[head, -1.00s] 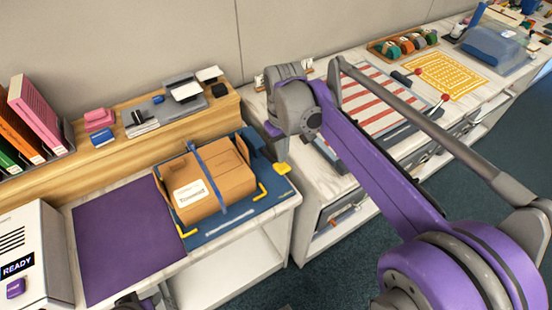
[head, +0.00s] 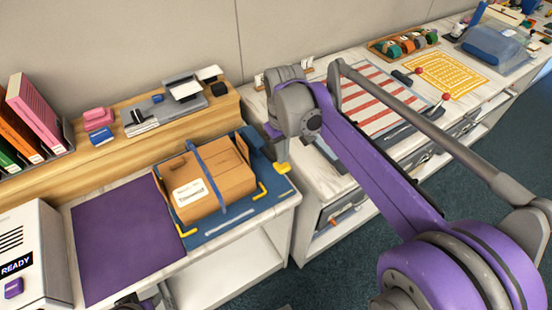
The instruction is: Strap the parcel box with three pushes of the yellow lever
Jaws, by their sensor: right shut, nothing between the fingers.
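The brown cardboard parcel box (head: 229,171) with a white label sits on a blue mat (head: 229,229) with yellow corner marks. A blue strap (head: 206,176) runs over its top and down its front. The yellow lever end (head: 282,168) shows at the right side of the blue strapping station (head: 253,138). My right gripper (head: 272,132) is shut and empty, just above and beside the lever, its fingers partly hidden by my wrist. I cannot tell whether it touches the lever. My left gripper is not clearly seen.
A purple mat (head: 122,238) lies left of the box, clear of objects. A white machine reading READY (head: 25,250) stands at the far left. A wooden shelf (head: 180,127) with books and stationery runs behind. Another worktop with a striped sheet (head: 375,92) lies right, across a narrow gap.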

